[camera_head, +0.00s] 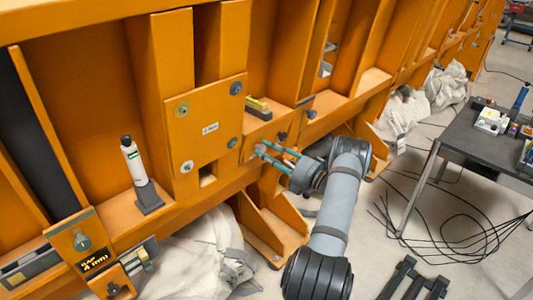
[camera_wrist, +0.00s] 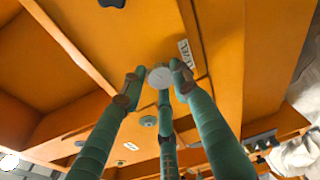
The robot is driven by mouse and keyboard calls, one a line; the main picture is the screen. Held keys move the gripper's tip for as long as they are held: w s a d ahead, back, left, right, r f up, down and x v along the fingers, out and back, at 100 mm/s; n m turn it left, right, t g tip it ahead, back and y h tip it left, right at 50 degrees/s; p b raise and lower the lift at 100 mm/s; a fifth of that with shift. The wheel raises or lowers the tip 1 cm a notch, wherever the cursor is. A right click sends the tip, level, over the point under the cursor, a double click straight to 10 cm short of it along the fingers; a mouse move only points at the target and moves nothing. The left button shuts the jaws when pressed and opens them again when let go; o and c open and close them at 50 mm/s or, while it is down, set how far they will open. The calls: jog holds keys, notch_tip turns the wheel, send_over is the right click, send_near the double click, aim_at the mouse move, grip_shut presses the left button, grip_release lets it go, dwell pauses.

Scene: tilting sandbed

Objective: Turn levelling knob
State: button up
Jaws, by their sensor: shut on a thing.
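The levelling knob (camera_wrist: 160,77) is a pale round disc on the orange frame. In the wrist view it sits between my green fingertips, beside a white label (camera_wrist: 186,54) that appears to read LEVEL. My gripper (camera_wrist: 157,84) has its brown-tipped fingers closed around the knob's edge. In the head view my gripper (camera_head: 261,151) reaches the orange frame (camera_head: 228,184) from the right, and the knob is not clearly seen behind the fingers. Whether the knob has rotated cannot be told.
A bolted orange plate (camera_head: 208,122) is left of my gripper. A white tube (camera_head: 133,160) stands on a dark foot farther left. A display (camera_head: 92,262) reads GAP 4 mm. A dark table (camera_head: 480,140) is at right, with loose cables (camera_head: 430,235) on the floor.

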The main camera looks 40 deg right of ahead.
jog(key=shift+d+r, duration=0.15)
jog(key=shift+d, duration=0.2)
jog(key=o, duration=1)
jog(key=shift+o, duration=0.6)
jog(key=shift+a, duration=0.15)
jog(key=shift+f, duration=0.2)
jog(key=v, duration=1.2)
